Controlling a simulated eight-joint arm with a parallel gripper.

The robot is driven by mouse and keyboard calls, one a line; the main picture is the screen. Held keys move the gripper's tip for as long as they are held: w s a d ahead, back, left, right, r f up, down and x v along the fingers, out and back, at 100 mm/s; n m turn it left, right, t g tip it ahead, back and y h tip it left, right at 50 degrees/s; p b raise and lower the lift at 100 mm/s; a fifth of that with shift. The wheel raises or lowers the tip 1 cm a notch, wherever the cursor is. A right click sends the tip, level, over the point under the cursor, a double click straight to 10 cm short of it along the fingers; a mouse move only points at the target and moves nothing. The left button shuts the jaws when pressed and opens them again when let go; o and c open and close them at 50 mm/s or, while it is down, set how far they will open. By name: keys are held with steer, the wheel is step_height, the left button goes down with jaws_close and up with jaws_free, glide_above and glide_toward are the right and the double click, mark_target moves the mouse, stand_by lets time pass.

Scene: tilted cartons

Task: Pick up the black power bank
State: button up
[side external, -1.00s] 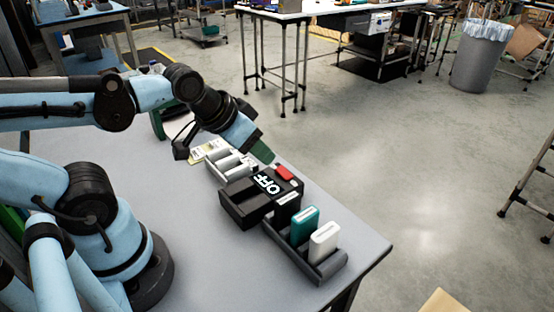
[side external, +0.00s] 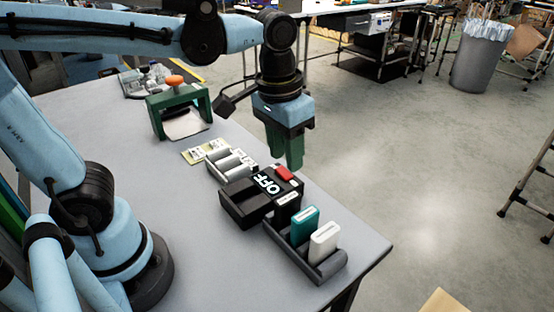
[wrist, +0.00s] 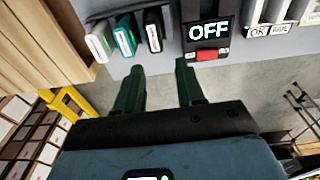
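The black power bank (wrist: 153,31) stands in a rack beside the teal power bank (wrist: 125,36) and the white power bank (wrist: 98,44) in the wrist view. In the side view, the teal (side external: 305,226) and white (side external: 324,242) ones stand upright in the dark rack (side external: 328,272); the black one is hard to make out against the dark box behind. My gripper (side external: 289,160) points down, raised beyond the box labelled OFF. In the wrist view my gripper (wrist: 160,85) has its green fingers apart with nothing between them, short of the rack.
The black box with an OFF display (side external: 270,183) and red switch adjoins the rack. A green frame with an orange knob (side external: 174,81) is farther back.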

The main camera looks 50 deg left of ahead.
mark_target(288, 198)
steer(key=shift+g, duration=0.6)
steer(key=shift+d+f, duration=0.2)
steer(key=shift+f, duration=1.75)
steer(key=shift+d+f, duration=0.15)
steer(key=shift+f, duration=1.75)
steer(key=shift+d+f, duration=0.2)
steer(key=shift+f, duration=1.75)
steer(key=c, duration=0.7)
